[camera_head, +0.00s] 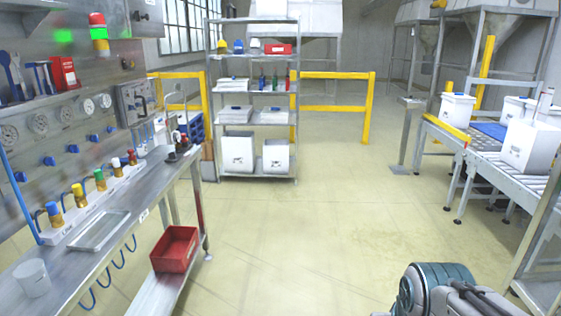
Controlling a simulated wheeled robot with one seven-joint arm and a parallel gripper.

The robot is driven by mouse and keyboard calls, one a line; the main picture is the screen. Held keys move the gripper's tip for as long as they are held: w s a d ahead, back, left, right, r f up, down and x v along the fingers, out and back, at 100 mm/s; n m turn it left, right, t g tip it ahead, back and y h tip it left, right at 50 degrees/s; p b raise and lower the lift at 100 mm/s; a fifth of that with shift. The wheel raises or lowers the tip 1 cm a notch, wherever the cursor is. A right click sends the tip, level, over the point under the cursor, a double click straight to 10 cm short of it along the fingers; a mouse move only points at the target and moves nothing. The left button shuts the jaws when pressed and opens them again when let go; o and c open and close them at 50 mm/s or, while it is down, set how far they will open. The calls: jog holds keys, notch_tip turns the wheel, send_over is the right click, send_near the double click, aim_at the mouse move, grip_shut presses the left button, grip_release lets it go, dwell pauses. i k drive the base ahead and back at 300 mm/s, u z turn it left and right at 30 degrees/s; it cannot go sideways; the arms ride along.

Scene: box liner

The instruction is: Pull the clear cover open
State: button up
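A grey framed box front with a dark handle (143,105) is on the wall panel at the left, above the far part of the steel bench. It looks closed. Whether its face is the clear cover I cannot tell at this size, and no other clear cover stands out. Part of my own arm shows at the bottom right, over the floor and well apart from the wall panel. My gripper is outside the picture.
The steel bench (150,190) runs along the left wall, with several coloured-top fittings, a tray (98,230) and a white cup (32,278). A red bin (175,249) sits below. A shelf rack (212,115) stands behind, a roller conveyor (480,160) at right. The middle floor is clear.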

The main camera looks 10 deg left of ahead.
aim_at(146, 121)
jog(key=u, duration=0.1)
jog(key=i, duration=1.55)
jog(key=u, duration=0.55)
jog(key=i, duration=1.65)
jog(key=u, duration=0.65)
jog(key=i, duration=0.95)
jog(key=u, duration=0.15)
